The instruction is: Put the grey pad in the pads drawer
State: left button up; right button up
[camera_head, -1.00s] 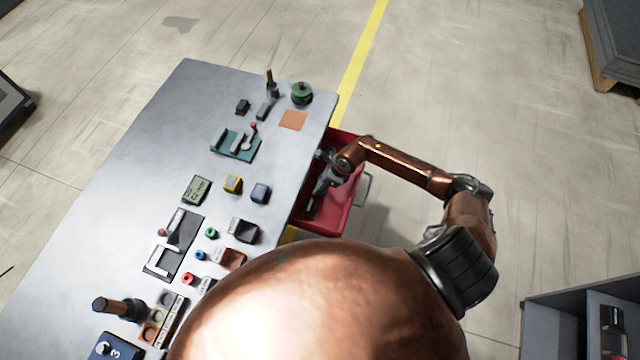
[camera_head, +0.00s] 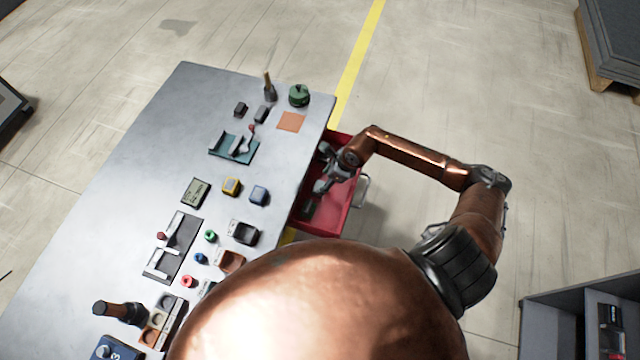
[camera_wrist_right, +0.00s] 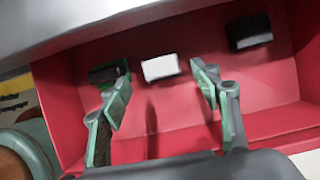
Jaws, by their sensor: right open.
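The open red drawer (camera_head: 338,211) sticks out from the table's right side; its inside fills the wrist view (camera_wrist_right: 180,115). A pale grey-white block (camera_wrist_right: 160,67), which looks like the grey pad, lies in the drawer near its back wall. My right gripper (camera_head: 323,168) is over the drawer. In the wrist view its two fingers (camera_wrist_right: 163,85) are spread wide, with the pale block visible between and beyond them, apart from both. The block cannot be made out in the head view. My left gripper is not in view.
The drawer also holds a dark block (camera_wrist_right: 250,32) at right and another dark block (camera_wrist_right: 103,72) partly behind the left finger. The table (camera_head: 140,140) carries an orange square (camera_head: 291,122), a green round part (camera_head: 299,95) and several small fixtures. Floor right of the drawer is clear.

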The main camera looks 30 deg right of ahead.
jog(key=v, duration=0.5)
jog(key=shift+r, duration=0.25)
jog(key=shift+a, duration=0.1)
